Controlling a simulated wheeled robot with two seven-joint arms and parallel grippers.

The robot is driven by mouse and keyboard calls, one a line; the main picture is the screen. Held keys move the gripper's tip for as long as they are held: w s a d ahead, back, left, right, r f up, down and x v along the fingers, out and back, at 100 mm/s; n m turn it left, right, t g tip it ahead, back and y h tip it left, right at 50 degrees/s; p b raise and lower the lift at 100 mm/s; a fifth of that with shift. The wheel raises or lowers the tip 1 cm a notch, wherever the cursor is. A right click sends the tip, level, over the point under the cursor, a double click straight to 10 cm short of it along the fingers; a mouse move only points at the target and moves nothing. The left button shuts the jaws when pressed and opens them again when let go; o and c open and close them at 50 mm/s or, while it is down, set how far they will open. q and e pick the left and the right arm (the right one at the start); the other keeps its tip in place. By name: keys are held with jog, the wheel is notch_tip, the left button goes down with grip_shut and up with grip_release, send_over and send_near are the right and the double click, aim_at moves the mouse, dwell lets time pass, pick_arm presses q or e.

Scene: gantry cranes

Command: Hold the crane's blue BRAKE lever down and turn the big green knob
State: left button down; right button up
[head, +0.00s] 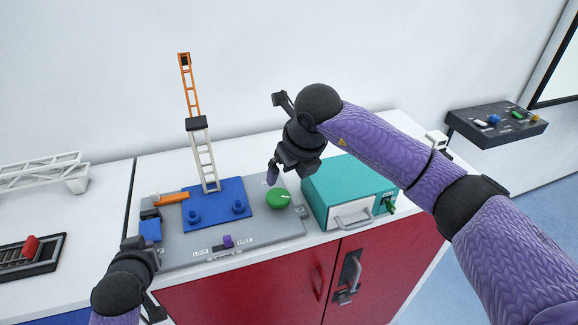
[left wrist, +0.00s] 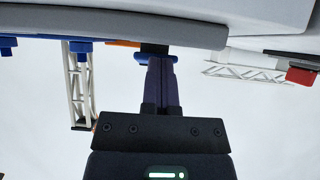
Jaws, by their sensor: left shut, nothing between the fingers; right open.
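The crane's blue lever (head: 151,230) is at the left end of the grey control panel (head: 185,250). My left gripper (head: 150,246) is shut and empty right at the lever's near side. In the left wrist view its fingertips (left wrist: 160,62) overlap the blue lever (left wrist: 141,57); whether they press it is unclear. The big green knob (head: 278,198) is on the panel's right part, with a white mark on its top. My right gripper (head: 272,174) is open, pointing down just above and behind the knob; contact cannot be made out.
The crane tower (head: 205,160) stands on a blue base (head: 218,212) between the grippers. A purple slider (head: 228,241) sits at the panel's front. A teal box (head: 345,188) with a handle stands close right of the knob. A red lever (head: 31,246) is at far left.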

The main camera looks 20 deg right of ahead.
jog(key=shift+s+r, duration=0.2)
jog(key=shift+r, duration=0.15)
jog(key=shift+r, duration=0.1)
pick_arm(q)
jog(key=shift+r+p, duration=0.8)
jog(key=shift+p, duration=0.2)
pick_arm(e)
jog(key=shift+r, duration=0.95)
pick_arm(q)
jog(key=shift+r, duration=0.15)
jog(key=s+r+p, duration=0.6)
jog(key=s+r, duration=0.1)
jog(key=r, duration=0.3)
jog(key=shift+r+p, duration=0.3)
jog(key=shift+r, duration=0.05)
pick_arm(e)
notch_tip(320, 180, up, 7)
jog(key=shift+s+d+f, duration=0.15)
jog(key=shift+s+d, duration=0.05)
jog(key=shift+d, duration=0.05)
